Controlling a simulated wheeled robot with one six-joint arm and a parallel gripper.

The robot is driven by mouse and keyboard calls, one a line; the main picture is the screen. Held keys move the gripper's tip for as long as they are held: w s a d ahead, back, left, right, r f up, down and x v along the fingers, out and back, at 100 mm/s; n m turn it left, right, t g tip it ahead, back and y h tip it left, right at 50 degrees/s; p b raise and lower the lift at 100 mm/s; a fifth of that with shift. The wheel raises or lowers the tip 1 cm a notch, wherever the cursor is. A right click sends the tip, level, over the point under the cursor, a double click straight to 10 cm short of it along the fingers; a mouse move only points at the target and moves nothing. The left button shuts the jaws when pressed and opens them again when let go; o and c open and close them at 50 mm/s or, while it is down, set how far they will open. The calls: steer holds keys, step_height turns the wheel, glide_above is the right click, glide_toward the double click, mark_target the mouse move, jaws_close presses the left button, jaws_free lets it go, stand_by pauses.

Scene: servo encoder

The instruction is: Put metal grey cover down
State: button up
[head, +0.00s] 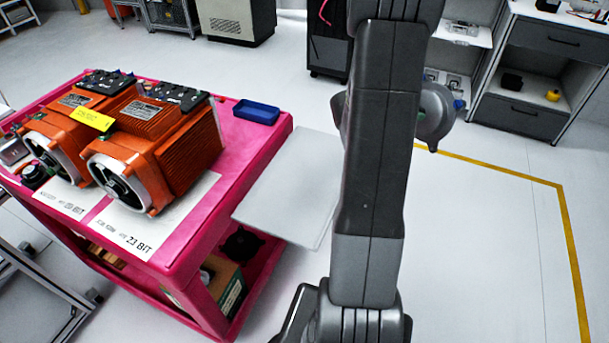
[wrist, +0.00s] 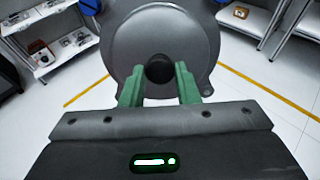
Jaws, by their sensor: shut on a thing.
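The metal grey cover (wrist: 160,30) is a round disc with small lugs on its rim and a black knob (wrist: 159,69) at its centre. My gripper (wrist: 158,76) has its two green fingers shut on this knob, one on each side. In the head view the cover (head: 437,117) shows to the right of my arm, held in the air clear of the cart. My arm hides its left part and most of the gripper there. Two orange servo motors (head: 160,150) stand on the pink cart at the left.
The pink cart (head: 200,240) also carries a small blue tray (head: 256,111) at its far right corner. A pale grey panel (head: 290,190) extends from its right side. Shelves and drawers (head: 540,75) stand at the back right. Floor inside the yellow line (head: 566,230) is clear.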

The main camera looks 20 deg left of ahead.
steer(key=s+a+f+m+g+y, duration=0.3)
steer(key=s+a+m+g+y, duration=0.75)
steer(key=s+a+m, duration=1.45)
steer(key=f, duration=0.3)
steer(key=w+f+m, duration=0.1)
steer(key=f, duration=0.2)
steer(key=w+a+f+m, duration=0.1)
steer(key=f, duration=0.2)
steer(key=shift+w+f+t+b, duration=0.15)
steer(key=shift+f+t+b, duration=0.1)
steer(key=shift+b, duration=0.15)
steer(key=o, duration=0.9)
steer(key=shift+m, duration=0.3)
steer(key=shift+o, duration=0.2)
